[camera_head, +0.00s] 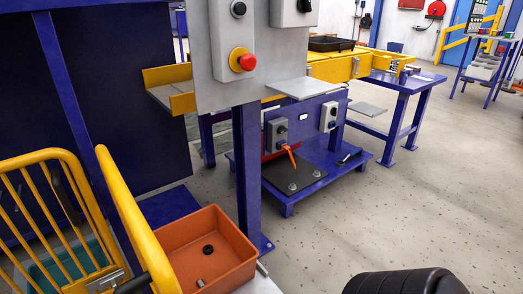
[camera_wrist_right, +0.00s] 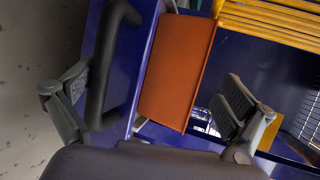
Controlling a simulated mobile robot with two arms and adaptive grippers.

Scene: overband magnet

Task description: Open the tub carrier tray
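In the head view an orange tub (camera_head: 205,250) stands at the bottom centre, with two small parts lying inside. In the right wrist view an orange surface (camera_wrist_right: 177,70), apparently the tub, sits beside a blue panel (camera_wrist_right: 125,62). A black bar handle (camera_wrist_right: 103,65) runs along that panel. My right gripper (camera_wrist_right: 155,90) is open, with its two fingers wide apart. The handle lies between the fingers, close to the left one; I cannot tell whether they touch. My left gripper is in neither view.
A yellow barred gate (camera_head: 60,205) stands left of the tub. A blue post (camera_head: 247,175) carries a grey control box with a red stop button (camera_head: 243,60). A blue workbench (camera_head: 395,85) is behind.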

